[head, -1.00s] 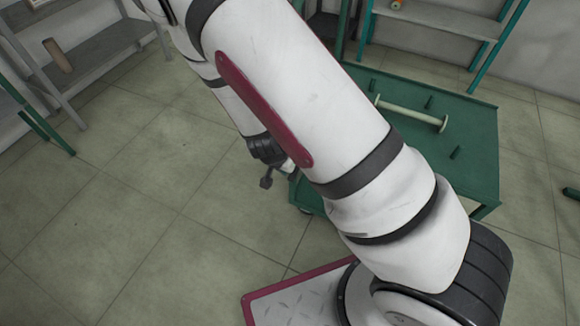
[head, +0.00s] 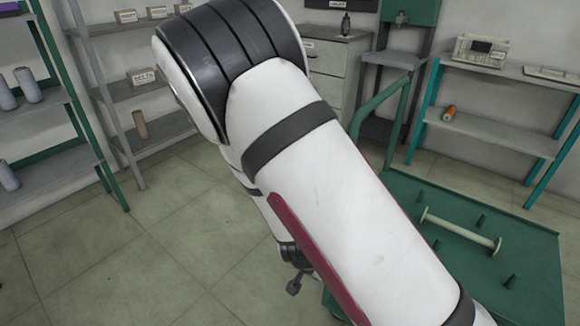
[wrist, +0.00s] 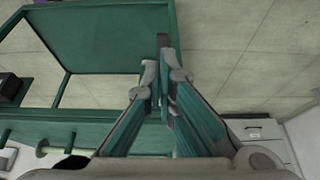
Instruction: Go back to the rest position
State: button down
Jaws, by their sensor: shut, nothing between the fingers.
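My gripper (wrist: 163,78) is shut and empty in the wrist view, its fingertips close together in front of the green cart's frame. In the head view a small dark part of my gripper (head: 296,284) shows beneath my white arm, to the left of the cart; most of it is hidden. A pale bobbin (head: 460,231) lies on the green cart top (head: 537,270) among several short green pegs, apart from my gripper.
Grey shelves with boxes and a brown spool (head: 140,126) stand at the left. A drawer cabinet (head: 338,62) is at the back. A teal-legged shelf (head: 492,134) with an orange spool (head: 449,113) stands at the right. The tiled floor (head: 185,225) at left is clear.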

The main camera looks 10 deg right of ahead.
jog(key=s+a+r+n+g+y, duration=0.1)
jog(key=s+a+r+n+y, duration=0.2)
jog(key=r, duration=0.8)
jog(key=s+r+n+g+y, duration=0.15)
jog(key=s+r, duration=0.35)
jog(key=r, duration=0.5)
jog(key=s+d+r+n, duration=0.1)
jog(key=s+d+r, duration=0.2)
jog(key=s+r, duration=0.25)
jog(key=s+d+r+n+h, duration=0.1)
jog(key=s+d+r+n, duration=0.2)
jog(key=s, duration=0.4)
jog(key=s+d+r, duration=0.3)
jog(key=s+r, duration=0.2)
jog(key=s, duration=0.1)
notch_tip(320, 180, up, 17)
jog(key=t+p, duration=0.3)
jog(key=p, duration=1.3)
jog(key=shift+r+p, duration=0.2)
jog(key=shift+p, duration=0.1)
